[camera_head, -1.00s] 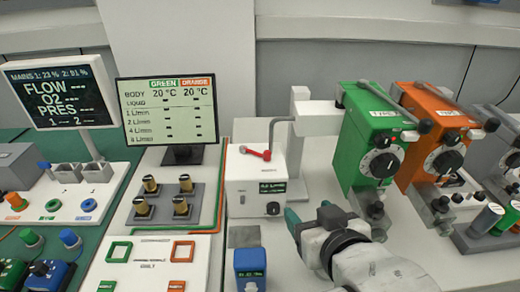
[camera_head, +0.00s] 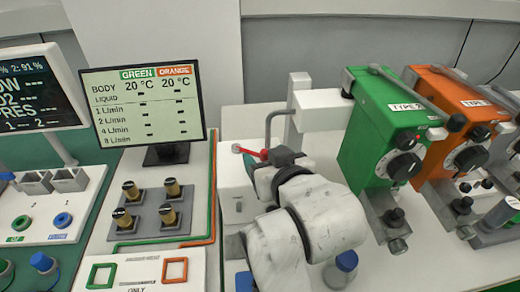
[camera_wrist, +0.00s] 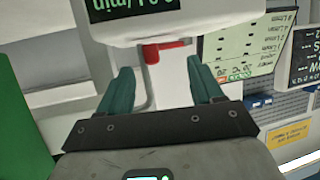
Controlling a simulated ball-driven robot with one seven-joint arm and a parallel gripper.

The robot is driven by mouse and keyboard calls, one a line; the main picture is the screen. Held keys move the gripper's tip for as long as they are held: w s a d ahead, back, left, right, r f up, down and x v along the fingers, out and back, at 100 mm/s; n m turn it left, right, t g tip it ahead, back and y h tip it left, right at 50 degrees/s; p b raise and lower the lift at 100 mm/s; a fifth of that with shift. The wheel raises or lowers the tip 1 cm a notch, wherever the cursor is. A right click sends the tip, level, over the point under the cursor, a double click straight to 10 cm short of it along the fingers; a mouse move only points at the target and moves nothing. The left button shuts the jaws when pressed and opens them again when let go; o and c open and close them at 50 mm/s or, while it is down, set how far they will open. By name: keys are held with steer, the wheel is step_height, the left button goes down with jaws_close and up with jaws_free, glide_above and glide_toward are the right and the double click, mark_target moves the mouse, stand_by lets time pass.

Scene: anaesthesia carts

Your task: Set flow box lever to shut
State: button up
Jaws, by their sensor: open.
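The flow box (camera_head: 236,195) is a white box left of the green vaporiser, partly hidden behind my arm in the head view. Its red lever (camera_head: 250,152) sits on top, with its arm toward the left and its right end beside my gripper. My gripper (camera_head: 278,158) is at the top of the box, close to the lever; contact cannot be told. In the wrist view the box's display (camera_wrist: 130,6) appears upside down. The red lever (camera_wrist: 166,50) shows beyond and between the two spread teal fingers. My gripper (camera_wrist: 162,80) is open with nothing held.
A green vaporiser (camera_head: 370,135) and an orange one (camera_head: 450,125) stand to the right. A grey bent pipe (camera_head: 272,125) rises behind the box. A screen (camera_head: 145,105) and brass knobs (camera_head: 158,204) are to the left. A blue-capped bottle (camera_head: 346,262) stands right of my arm.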

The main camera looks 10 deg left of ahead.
mark_target(261, 152)
steer(key=shift+x, duration=2.15)
